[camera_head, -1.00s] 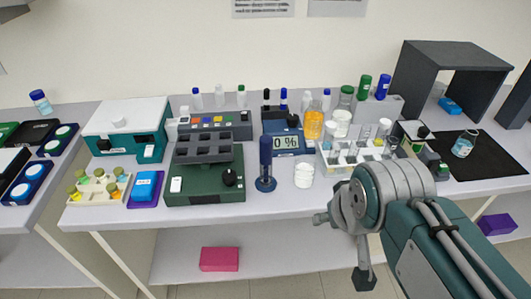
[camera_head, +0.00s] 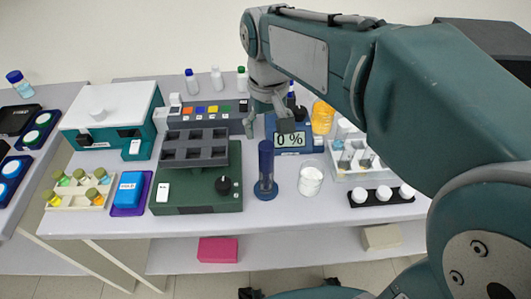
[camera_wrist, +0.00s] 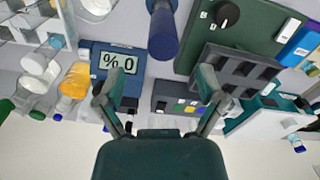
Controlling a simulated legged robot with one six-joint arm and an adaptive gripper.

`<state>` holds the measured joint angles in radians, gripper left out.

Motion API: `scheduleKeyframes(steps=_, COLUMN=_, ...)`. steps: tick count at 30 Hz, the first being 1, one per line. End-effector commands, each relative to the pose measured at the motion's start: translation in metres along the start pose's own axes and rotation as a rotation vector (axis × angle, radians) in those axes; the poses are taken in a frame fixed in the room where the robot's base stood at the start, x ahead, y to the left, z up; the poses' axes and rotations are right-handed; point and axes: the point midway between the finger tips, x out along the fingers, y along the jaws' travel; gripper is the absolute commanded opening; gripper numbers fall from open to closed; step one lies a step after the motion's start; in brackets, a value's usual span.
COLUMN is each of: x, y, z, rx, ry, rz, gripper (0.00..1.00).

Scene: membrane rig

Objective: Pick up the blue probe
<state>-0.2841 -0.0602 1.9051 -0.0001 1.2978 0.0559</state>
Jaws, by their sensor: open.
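The blue probe (camera_head: 266,160) looks like a dark blue upright cylinder on a round base at the front of the bench. It also shows at the top middle of the wrist view (camera_wrist: 163,35). My gripper (camera_head: 266,119) is above and behind it in the head view. In the wrist view my gripper (camera_wrist: 160,78) has its two fingers apart with nothing between them. The probe lies beyond the fingertips, apart from them. A meter (camera_head: 291,139) reading 0 % stands just behind and right of the probe.
A green device (camera_head: 200,198) with a grey block (camera_head: 195,147) stands left of the probe. A white beaker (camera_head: 311,180) stands close on its right. A bottle with orange liquid (camera_head: 322,118) is behind. My arm hides the bench's right side.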

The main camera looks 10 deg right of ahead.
Motion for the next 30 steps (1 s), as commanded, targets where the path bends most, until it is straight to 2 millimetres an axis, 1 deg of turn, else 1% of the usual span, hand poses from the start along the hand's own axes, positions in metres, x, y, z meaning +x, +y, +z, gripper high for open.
scheduleKeyframes(steps=1, x=0.010, y=0.000, z=0.001, rx=0.000, ry=-0.004, rz=0.000, gripper=0.88)
scheduleKeyframes(steps=3, x=0.021, y=0.000, z=0.001, rx=0.001, ry=-0.003, rz=0.000, gripper=0.88)
scheduleKeyframes(steps=6, x=0.032, y=0.000, z=0.001, rx=0.001, ry=-0.002, rz=0.000, gripper=0.88)
scheduleKeyframes(steps=11, x=0.045, y=-0.001, z=0.002, rx=0.000, ry=-0.003, rz=0.000, gripper=0.88)
scheduleKeyframes(steps=18, x=0.081, y=-0.005, z=0.004, rx=0.001, ry=-0.002, rz=0.000, gripper=0.88)
scheduleKeyframes(steps=21, x=0.088, y=-0.005, z=0.004, rx=0.001, ry=-0.001, rz=0.000, gripper=0.88)
scheduleKeyframes(steps=28, x=0.089, y=-0.005, z=0.003, rx=0.001, ry=0.001, rz=0.000, gripper=0.88)
scheduleKeyframes(steps=29, x=0.089, y=-0.005, z=0.003, rx=0.001, ry=0.001, rz=0.000, gripper=0.75)
scheduleKeyframes(steps=30, x=0.089, y=-0.005, z=0.003, rx=0.001, ry=0.001, rz=0.000, gripper=0.57)
